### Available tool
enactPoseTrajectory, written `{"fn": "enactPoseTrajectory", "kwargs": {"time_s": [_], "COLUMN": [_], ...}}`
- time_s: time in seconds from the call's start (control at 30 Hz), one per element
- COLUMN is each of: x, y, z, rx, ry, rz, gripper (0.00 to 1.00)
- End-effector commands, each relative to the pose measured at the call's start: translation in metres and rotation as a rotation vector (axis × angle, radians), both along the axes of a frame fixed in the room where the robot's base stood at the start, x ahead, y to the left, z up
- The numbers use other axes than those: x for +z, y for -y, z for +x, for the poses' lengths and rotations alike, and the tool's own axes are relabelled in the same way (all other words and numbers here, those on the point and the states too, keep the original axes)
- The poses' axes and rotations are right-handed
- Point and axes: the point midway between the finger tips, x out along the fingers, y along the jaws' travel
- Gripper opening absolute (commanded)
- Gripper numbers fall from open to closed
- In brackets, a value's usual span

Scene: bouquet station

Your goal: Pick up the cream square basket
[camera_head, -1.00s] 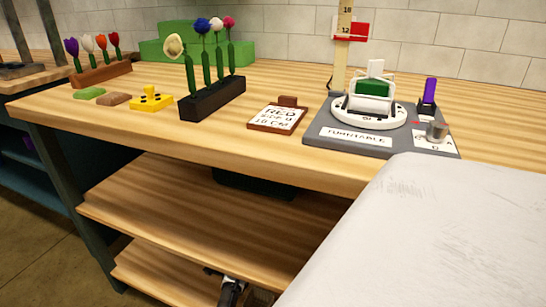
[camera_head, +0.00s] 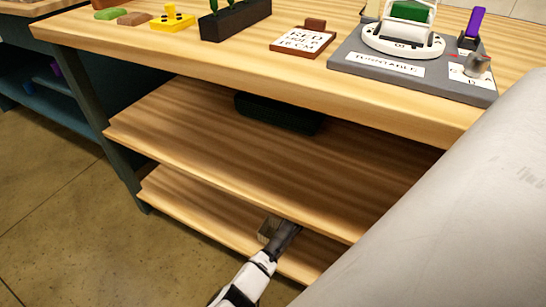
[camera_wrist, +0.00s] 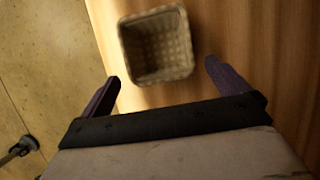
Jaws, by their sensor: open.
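In the wrist view a square woven basket (camera_wrist: 157,46), cream to tan in the dim light, stands on a wooden shelf with its open top facing the camera. It looks empty. My gripper (camera_wrist: 161,85) is open, its two dark purple fingers spread wide. The basket lies just beyond the fingertips, roughly centred between them, and is not held. In the head view my gripper reaches in at the lowest shelf, and part of the basket (camera_head: 267,231) shows beside it; the rest is hidden behind the gripper.
The lowest shelf (camera_head: 190,205) has free room left of the basket. The middle shelf (camera_head: 230,165) overhangs it, with a dark green object (camera_head: 278,113) at its back. The tabletop above holds a turntable station (camera_head: 410,70), a sign (camera_head: 303,40) and a black block (camera_head: 235,20).

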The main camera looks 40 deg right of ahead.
Motion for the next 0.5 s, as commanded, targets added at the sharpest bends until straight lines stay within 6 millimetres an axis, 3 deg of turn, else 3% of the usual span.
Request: {"fn": "enactPoseTrajectory", "kwargs": {"time_s": [0.27,0.5], "x": [-0.001,-0.039], "y": [-0.009,-0.015], "z": [0.021,0.034], "rx": [0.002,0.0], "ry": [0.0,-0.001], "rz": [0.0,0.002], "gripper": [1.0,1.0]}}
